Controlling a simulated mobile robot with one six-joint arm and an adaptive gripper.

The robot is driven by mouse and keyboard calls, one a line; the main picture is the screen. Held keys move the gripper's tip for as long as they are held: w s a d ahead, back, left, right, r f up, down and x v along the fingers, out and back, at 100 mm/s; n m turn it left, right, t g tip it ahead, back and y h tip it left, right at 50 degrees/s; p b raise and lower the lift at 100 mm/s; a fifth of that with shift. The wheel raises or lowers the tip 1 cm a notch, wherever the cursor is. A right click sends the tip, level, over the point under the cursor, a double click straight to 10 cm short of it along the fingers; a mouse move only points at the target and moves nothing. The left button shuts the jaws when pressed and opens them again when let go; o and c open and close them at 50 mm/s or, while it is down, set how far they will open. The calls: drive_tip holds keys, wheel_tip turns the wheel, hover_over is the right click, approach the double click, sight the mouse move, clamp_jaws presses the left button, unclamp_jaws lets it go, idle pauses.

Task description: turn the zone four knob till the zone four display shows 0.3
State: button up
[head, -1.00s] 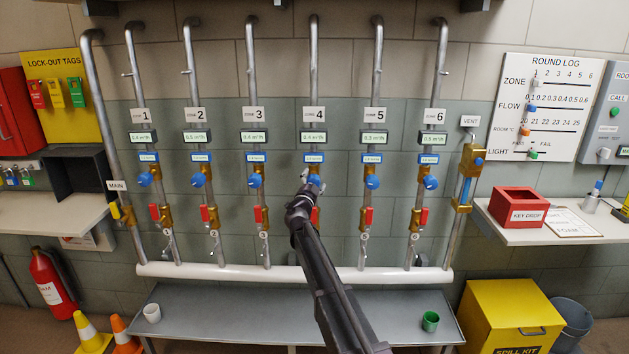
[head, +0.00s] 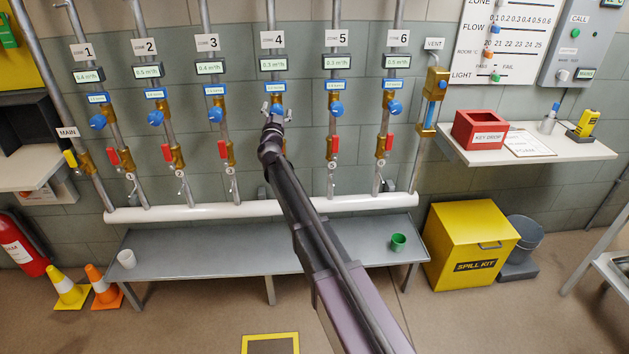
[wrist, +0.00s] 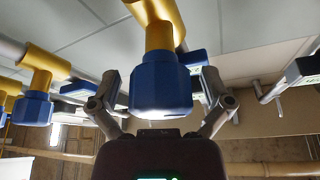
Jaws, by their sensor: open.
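The zone four display (head: 273,64) sits under the sign marked 4 on the wall and reads 0.3 m³/h. My gripper (head: 277,112) is at the zone four pipe below this display and hides most of the knob there. In the wrist view the blue zone four knob (wrist: 160,92) sits between the two spread fingers of my gripper (wrist: 160,108). The fingers are open on either side of the knob, with a gap visible at the left finger.
Neighbouring blue knobs of zone three (head: 215,115) and zone five (head: 336,109) stand on either side. Red-handled valves and a white horizontal pipe (head: 190,213) lie below. A grey bench (head: 200,262) runs underneath.

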drive_tip(key=n+y, duration=0.3)
drive_tip(key=n, duration=0.3)
drive_tip(key=shift+s+f+b, duration=0.2)
drive_tip(key=shift+s+b, duration=0.15)
drive_tip(key=shift+b, duration=0.05)
drive_tip(key=b+v, duration=0.5)
drive_tip(key=v, duration=0.8)
drive_tip(key=s+d+f+n+g+y+p, duration=0.3)
drive_tip(key=s+d+g+p, duration=0.7)
drive_tip(key=s+g+p, duration=0.4)
drive_tip(key=shift+s+f+p, duration=0.3)
drive_tip(key=shift+s+p, duration=0.4)
drive_tip(key=shift+p, duration=1.2)
